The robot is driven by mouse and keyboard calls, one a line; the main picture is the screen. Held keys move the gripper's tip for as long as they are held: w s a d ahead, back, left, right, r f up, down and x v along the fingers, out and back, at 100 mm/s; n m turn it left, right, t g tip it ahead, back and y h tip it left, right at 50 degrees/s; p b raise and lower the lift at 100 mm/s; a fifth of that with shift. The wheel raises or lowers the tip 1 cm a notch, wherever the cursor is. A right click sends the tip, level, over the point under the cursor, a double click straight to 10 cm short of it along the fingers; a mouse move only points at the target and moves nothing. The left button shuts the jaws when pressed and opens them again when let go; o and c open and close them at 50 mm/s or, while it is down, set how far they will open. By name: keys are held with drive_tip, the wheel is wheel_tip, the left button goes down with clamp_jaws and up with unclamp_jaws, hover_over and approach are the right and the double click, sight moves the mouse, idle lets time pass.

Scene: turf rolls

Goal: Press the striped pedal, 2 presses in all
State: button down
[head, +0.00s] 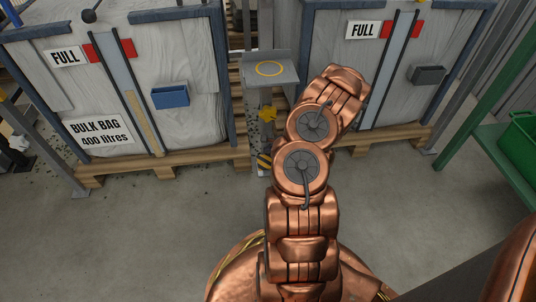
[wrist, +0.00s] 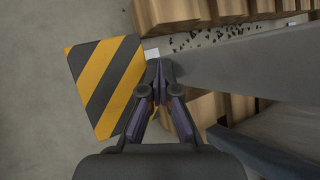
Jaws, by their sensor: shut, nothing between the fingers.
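The striped pedal (wrist: 105,85), with yellow and black diagonal bands, fills the left of the wrist view. In the head view a small part of it (head: 264,162) shows low at the foot of a grey post (head: 254,105), left of my arm. My gripper (wrist: 157,76) is shut and empty. In the wrist view its fingertips appear just right of the pedal's right edge, beside the post. The height between fingertips and pedal cannot be judged. My arm hides my gripper in the head view.
The post carries a plate with a yellow ring (head: 270,68); a yellow part (head: 268,113) sits lower. Bulk bags (head: 190,55) (head: 330,60) on wooden pallets stand either side. A green rack (head: 505,150) is at right. The floor in front is clear, with dark crumbs near the pallets.

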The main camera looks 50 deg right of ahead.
drive_tip(key=shift+s+a+f+b, duration=0.1)
drive_tip(key=shift+f+b, duration=0.15)
drive_tip(key=shift+f, duration=0.3)
drive_tip(key=shift+s+a+f+b, duration=0.1)
drive_tip(key=shift+f+b, duration=0.15)
drive_tip(key=shift+f, duration=0.3)
idle(0.9)
drive_tip(key=shift+r, duration=0.1)
drive_tip(key=shift+w+d+r+p, duration=0.1)
drive_tip(key=shift+d+r+p, duration=0.05)
drive_tip(key=shift+r+p, duration=1.15)
drive_tip(key=shift+r, duration=0.3)
drive_tip(key=r+p, duration=0.2)
drive_tip(key=r, duration=0.1)
drive_tip(key=r+p, duration=0.1)
drive_tip(key=r, duration=0.1)
drive_tip(key=shift+w+d, duration=0.2)
drive_tip(key=shift+w, duration=0.1)
drive_tip(key=shift+s, duration=0.1)
